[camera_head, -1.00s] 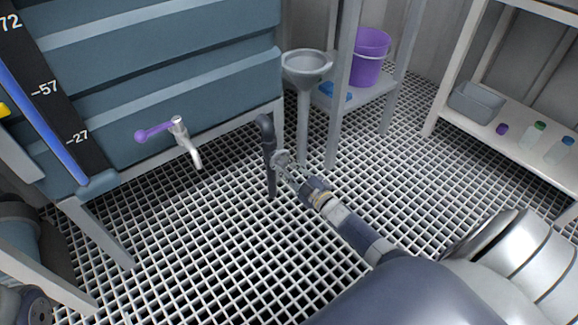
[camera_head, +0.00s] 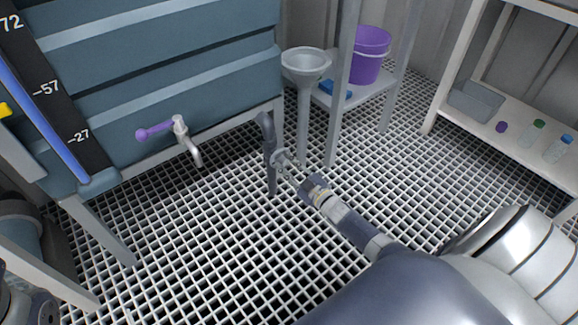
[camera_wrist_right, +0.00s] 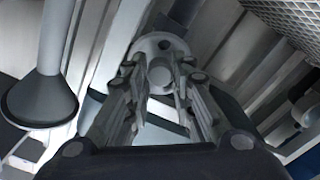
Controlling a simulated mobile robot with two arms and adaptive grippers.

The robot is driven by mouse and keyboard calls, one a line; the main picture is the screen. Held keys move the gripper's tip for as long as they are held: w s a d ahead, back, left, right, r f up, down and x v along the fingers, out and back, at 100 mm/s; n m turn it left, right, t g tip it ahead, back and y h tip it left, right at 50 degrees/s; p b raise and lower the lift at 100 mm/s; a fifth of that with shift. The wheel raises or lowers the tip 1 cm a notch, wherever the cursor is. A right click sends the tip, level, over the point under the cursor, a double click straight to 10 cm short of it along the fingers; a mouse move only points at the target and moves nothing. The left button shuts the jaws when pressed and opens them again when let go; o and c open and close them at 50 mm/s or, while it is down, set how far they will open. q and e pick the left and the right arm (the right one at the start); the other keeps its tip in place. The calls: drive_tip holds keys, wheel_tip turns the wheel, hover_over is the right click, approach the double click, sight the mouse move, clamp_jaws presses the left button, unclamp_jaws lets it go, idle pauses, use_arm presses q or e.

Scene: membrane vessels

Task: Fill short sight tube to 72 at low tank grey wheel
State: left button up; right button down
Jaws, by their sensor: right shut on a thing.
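The sight tube (camera_head: 45,120) is a blue column on a black scale at the left of the head view, marked 72, 57 and 27. Blue runs up to the left picture edge, so its top is out of view. A yellow marker (camera_head: 4,110) shows beside it. My right gripper (camera_head: 285,160) is at the dark grey upright pipe below the tank (camera_head: 150,75). In the right wrist view its fingers are shut on a round grey wheel (camera_wrist_right: 160,45), whose lower part they cover.
A tap with a purple lever (camera_head: 155,131) sticks out of the tank. A grey funnel (camera_head: 306,64) stands behind my right gripper. A purple bucket (camera_head: 368,55) is on a shelf. A grey bin (camera_head: 475,101) and bottles are on the right rack. The grid floor in front is clear.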

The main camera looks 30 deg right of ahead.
drive_tip(key=c, duration=1.3)
unclamp_jaws()
drive_tip(key=shift+c, duration=0.2)
drive_tip(key=s+d, duration=0.1)
drive_tip(key=s, duration=1.1)
